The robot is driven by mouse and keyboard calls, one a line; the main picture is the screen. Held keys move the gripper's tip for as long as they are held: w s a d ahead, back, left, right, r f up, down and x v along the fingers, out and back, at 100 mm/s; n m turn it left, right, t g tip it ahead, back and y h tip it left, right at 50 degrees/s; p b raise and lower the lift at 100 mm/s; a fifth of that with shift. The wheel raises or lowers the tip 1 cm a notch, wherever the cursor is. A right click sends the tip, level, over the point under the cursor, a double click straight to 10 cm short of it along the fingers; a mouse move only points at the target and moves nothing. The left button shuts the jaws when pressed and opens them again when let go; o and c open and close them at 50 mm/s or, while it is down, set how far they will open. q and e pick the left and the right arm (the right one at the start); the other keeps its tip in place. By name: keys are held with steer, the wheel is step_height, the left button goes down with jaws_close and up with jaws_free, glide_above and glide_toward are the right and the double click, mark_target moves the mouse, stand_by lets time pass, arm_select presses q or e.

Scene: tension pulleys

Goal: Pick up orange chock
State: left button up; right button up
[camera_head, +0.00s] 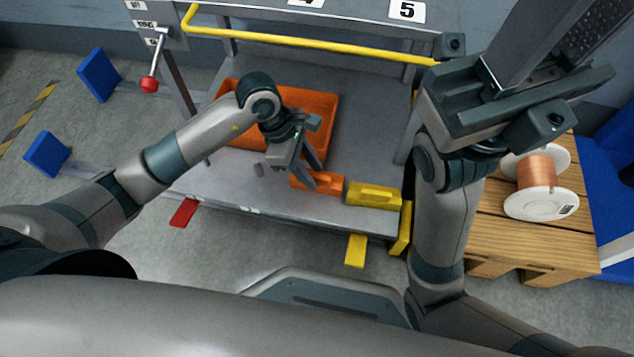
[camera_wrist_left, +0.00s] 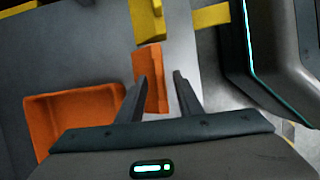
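The orange chock (camera_head: 326,183) lies on the grey shelf near its front edge, left of a yellow chock (camera_head: 374,194). My left gripper (camera_head: 308,176) is open just above the orange chock. In the left wrist view, the orange chock (camera_wrist_left: 152,72) shows between and beyond the spread fingers (camera_wrist_left: 160,85). The left finger overlaps the chock's edge in that view, and the right finger sits to its right with a gap. I cannot tell if either finger touches it. My right gripper (camera_head: 540,60) is raised close to the head camera at the upper right; its finger state is unclear.
An orange bin (camera_head: 325,103) stands behind my left gripper on the shelf. A yellow rail (camera_head: 300,42) crosses above the shelf. A red-knobbed lever (camera_head: 150,84) is at left. A wooden pallet (camera_head: 500,232) with a copper wire spool (camera_head: 541,203) is at right.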

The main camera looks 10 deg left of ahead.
arm_select(q)
steer(key=shift+d+f, duration=0.15)
steer(key=shift+f, duration=0.2)
jaws_close()
stand_by(1.5)
